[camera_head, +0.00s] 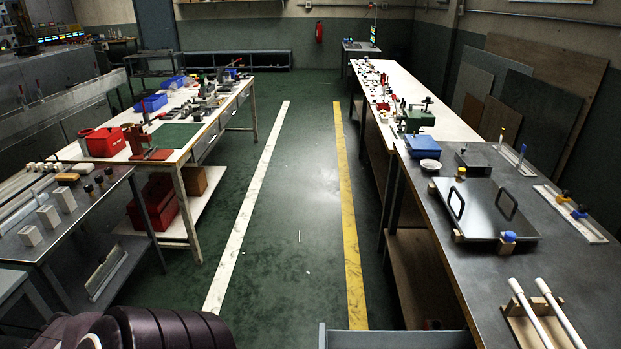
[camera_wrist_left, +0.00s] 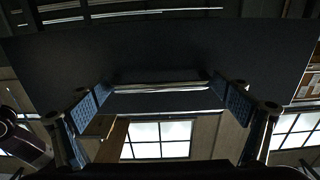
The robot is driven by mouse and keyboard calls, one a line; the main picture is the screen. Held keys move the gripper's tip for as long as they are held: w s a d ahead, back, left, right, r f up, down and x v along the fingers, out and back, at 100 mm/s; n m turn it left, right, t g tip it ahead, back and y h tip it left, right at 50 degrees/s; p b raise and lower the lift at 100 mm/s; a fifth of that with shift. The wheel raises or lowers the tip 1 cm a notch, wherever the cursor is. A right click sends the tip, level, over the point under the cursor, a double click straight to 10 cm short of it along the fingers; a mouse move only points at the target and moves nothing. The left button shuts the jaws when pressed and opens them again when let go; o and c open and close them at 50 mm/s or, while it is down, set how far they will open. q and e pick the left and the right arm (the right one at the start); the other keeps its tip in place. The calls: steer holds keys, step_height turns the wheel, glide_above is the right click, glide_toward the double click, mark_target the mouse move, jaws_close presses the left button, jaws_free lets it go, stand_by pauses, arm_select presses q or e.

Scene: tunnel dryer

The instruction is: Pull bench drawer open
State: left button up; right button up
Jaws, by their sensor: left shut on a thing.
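In the left wrist view, a wide dark panel (camera_wrist_left: 170,45), which looks like the drawer front, fills the upper middle. A pale horizontal bar handle (camera_wrist_left: 170,88) crosses it low down. My left gripper (camera_wrist_left: 162,83) has its blue-padded fingers at the two ends of the handle and is shut on it. In the head view, the grey rim of a box-like part (camera_head: 400,337), perhaps the drawer, shows at the bottom edge. Most of it is out of frame. My left gripper is not visible there, and my right gripper is in neither view.
A dark-topped bench (camera_head: 565,265) at right bears a flat plate with two handles (camera_head: 487,207) and a wooden rack with white rods (camera_head: 540,325). A white-topped bench (camera_head: 218,122) stands at left. The green aisle (camera_head: 290,240) between the floor lines is clear.

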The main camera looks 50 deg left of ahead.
arm_select(q)
steer(key=shift+a, duration=0.1)
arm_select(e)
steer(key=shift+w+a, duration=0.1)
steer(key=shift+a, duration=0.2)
arm_select(q)
steer(key=o, duration=1.4)
steer(key=shift+c, duration=0.2)
steer(key=v, duration=1.2)
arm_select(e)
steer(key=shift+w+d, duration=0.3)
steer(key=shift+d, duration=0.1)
arm_select(q)
steer(key=shift+w, duration=0.1)
